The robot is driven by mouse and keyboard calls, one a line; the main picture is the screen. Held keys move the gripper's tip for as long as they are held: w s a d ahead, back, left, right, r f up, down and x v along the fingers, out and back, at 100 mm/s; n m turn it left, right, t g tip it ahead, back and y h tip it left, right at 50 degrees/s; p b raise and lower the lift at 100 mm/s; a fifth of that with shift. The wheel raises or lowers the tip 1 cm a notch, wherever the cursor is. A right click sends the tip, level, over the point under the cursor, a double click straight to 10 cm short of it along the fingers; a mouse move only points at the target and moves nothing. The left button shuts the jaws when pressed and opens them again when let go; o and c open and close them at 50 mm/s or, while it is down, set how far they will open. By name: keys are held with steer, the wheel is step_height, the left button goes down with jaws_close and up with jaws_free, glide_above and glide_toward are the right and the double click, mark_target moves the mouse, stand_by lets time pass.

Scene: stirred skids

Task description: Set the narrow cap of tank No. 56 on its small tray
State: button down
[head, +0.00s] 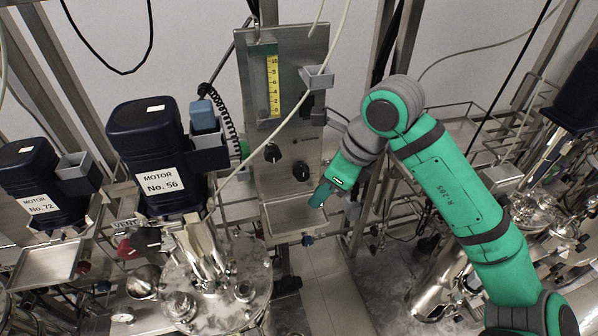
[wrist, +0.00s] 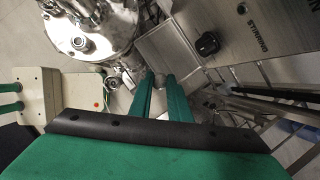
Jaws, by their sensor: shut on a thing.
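The lid of tank No. 56 (head: 225,315) is below the motor labelled No. 56 (head: 155,165) in the head view. It also shows at upper left in the wrist view (wrist: 110,18). A small metal tray (head: 287,238) sits at the foot of the upright panel; it shows beyond my fingertips in the wrist view (wrist: 170,45). My gripper (head: 320,194) is above the tray's right part in the head view, pointing down. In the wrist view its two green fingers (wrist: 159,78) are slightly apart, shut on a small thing. The narrow cap is not clearly seen; the fingers mostly hide what they hold.
The steel panel (head: 285,165) with dark knobs and a yellow scale stands right behind the tray. A second tray (head: 45,265) is at the left below motor No. 72 (head: 42,185). Pipes and frames crowd the right. A pale box (wrist: 55,95) shows left in the wrist view.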

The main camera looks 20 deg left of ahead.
steer(key=w+a, duration=0.3)
steer(key=a, duration=0.3)
steer(key=shift+m, duration=0.3)
step_height(320, 180, down, 8)
steer(key=shift+s+f, duration=0.1)
steer(key=shift+f, duration=0.35)
steer(key=shift+f, duration=0.65)
stand_by(0.4)
steer(key=c, duration=1.6)
jaws_free()
steer(key=v, duration=0.7)
steer(key=shift+a, duration=0.1)
